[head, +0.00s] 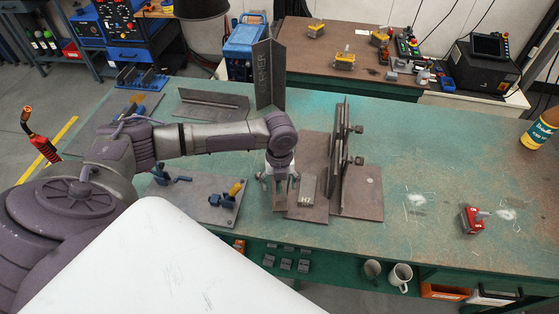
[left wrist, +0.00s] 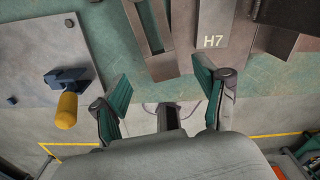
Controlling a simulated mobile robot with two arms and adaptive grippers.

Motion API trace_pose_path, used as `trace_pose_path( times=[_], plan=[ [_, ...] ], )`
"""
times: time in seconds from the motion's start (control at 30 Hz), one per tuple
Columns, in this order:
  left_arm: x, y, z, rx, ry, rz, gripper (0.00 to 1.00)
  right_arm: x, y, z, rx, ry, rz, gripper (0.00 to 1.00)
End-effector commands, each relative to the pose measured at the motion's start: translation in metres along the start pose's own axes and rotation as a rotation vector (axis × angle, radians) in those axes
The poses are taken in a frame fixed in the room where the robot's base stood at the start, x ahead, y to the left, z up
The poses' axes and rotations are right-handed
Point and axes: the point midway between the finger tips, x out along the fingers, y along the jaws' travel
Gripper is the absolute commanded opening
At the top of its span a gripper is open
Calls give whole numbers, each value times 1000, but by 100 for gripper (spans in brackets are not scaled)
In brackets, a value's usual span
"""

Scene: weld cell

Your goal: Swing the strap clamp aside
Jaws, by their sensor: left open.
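A dark steel bar with a long slot, which looks like the strap clamp, lies beside the grey block marked H7 (head: 307,188). The slotted bar (left wrist: 150,25) shows at the top of the left wrist view, left of the H7 block (left wrist: 212,22). My left gripper (head: 279,184) hangs over the bar's area in the head view and partly hides it. In the left wrist view my left gripper (left wrist: 162,68) is open, its green-padded fingers apart with nothing between them. I cannot tell how high it is above the bar. My right gripper is not in view.
Upright steel plates (head: 342,150) stand right of the H7 block. A grey plate (head: 205,206) with blue clamps and a yellow handle (head: 235,188) lies to the left. A tall angle piece (head: 264,75) stands behind. The bench's right side is mostly clear around a red tool (head: 470,220).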

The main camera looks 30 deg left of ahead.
Motion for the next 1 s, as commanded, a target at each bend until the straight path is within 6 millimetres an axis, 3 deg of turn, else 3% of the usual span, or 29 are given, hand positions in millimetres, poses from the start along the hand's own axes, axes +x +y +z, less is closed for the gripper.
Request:
trace_pose_path(
  times=[0.1, 0.33, 1.0],
  plan=[
    [-26, 0, 1, 2, -3, -1, 73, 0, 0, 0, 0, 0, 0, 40],
    [-54, 0, 0, 1, -1, 0, 73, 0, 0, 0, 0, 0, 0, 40],
    [-57, -2, -4, -3, 2, -2, 73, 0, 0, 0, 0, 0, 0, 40]
  ],
)
